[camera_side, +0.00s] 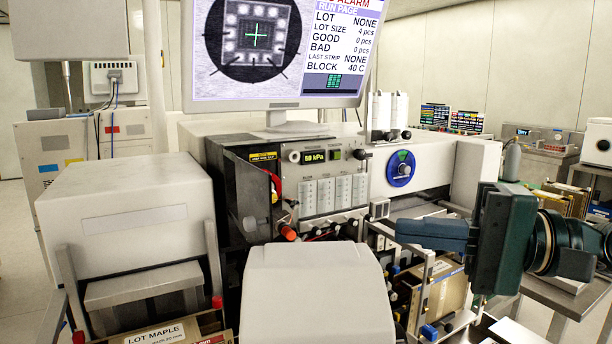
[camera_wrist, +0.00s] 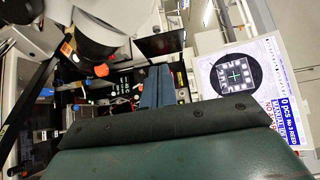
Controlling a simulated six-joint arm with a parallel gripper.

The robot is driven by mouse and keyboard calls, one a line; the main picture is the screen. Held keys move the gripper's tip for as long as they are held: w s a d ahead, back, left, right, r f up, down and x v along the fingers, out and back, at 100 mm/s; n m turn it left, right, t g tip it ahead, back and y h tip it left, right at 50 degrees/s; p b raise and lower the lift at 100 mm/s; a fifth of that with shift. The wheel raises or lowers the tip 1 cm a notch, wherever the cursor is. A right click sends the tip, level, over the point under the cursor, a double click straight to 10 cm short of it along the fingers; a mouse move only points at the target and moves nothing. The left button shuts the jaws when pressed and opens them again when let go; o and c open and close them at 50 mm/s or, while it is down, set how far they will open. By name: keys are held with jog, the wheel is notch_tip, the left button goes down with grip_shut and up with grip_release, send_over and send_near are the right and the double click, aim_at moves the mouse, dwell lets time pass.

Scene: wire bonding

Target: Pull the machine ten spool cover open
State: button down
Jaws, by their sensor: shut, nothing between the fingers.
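My gripper (camera_side: 402,233) is at the right in the side view, its blue-grey fingers shut, empty and pointing left. The shut fingers also show in the wrist view (camera_wrist: 156,82). No part is readably marked as machine ten's spool cover. The machine front (camera_side: 330,185) has a control panel, and a white face with a round blue disc (camera_side: 401,168) stands right of it.
A monitor (camera_side: 280,50) stands on the machine and shows tilted in the wrist view (camera_wrist: 237,75). A cream box-shaped unit (camera_side: 125,205) is at left.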

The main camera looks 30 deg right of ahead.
jog(key=w+a+r+n+g, duration=0.4)
jog(key=a+r+n+g, duration=0.1)
jog(key=n+g, duration=0.2)
jog(key=w+d+r+n+g+h, duration=0.1)
jog(key=w+d+r+n+h, duration=0.2)
jog(key=h, duration=0.4)
jog(key=shift+w+d+r+n, duration=0.25)
jog(key=shift+w+r+n, duration=0.1)
jog(key=shift+r, duration=0.4)
jog(key=shift+a+f, duration=0.1)
jog(key=shift+f, duration=0.05)
